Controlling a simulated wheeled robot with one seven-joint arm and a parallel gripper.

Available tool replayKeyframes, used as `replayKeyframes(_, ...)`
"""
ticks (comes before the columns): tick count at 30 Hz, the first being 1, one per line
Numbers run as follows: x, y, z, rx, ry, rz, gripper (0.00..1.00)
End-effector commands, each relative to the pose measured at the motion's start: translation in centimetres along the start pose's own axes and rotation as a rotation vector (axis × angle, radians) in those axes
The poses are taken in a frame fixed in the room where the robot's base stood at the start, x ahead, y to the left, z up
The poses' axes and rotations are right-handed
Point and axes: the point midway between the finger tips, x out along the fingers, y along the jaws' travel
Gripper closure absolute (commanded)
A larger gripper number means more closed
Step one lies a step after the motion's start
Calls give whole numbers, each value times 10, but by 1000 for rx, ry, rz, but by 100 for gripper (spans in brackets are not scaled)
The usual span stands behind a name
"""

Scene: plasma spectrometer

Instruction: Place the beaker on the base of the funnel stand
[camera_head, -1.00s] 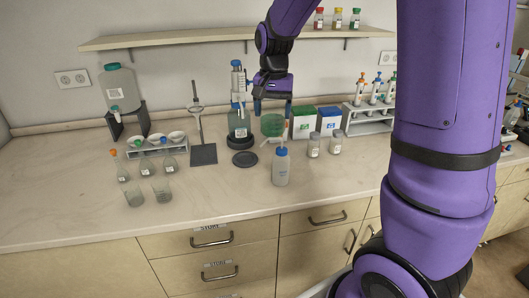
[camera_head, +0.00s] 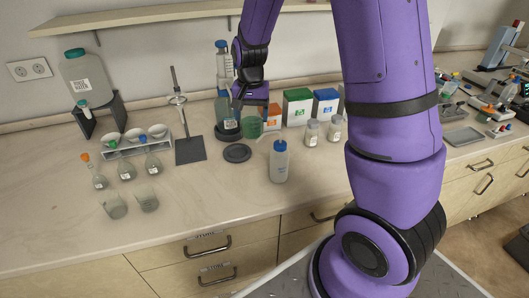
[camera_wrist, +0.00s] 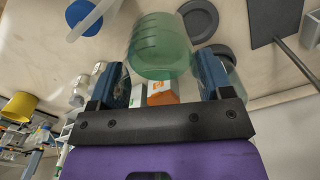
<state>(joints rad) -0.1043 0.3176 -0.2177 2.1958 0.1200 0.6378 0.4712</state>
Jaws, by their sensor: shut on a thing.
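My gripper (camera_head: 250,103) is shut on a green-tinted glass beaker (camera_head: 250,127) and holds it upright over the counter. In the wrist view the beaker (camera_wrist: 160,45) sits between the blue finger pads, with graduation lines on its wall. The funnel stand has a thin metal rod with a ring (camera_head: 178,100) and a dark square base (camera_head: 190,150). It stands to the left of my gripper, and its base looks bare. The base also shows at the top right of the wrist view (camera_wrist: 270,18).
A bottle dispenser (camera_head: 223,108) stands on a dark round base between the stand and the beaker. Flasks (camera_head: 126,170) and a rack (camera_head: 135,145) are left of the stand. Boxes (camera_head: 298,105) are behind right.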

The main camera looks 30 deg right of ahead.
Motion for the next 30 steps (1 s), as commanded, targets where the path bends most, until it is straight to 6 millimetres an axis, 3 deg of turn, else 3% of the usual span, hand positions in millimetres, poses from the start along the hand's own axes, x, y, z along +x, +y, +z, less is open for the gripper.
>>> replayKeyframes(16,85,4,2,4,-1,6,58)
replayKeyframes(25,107,4,2,3,0,4,58)
replayKeyframes(30,131,4,2,4,-1,5,58)
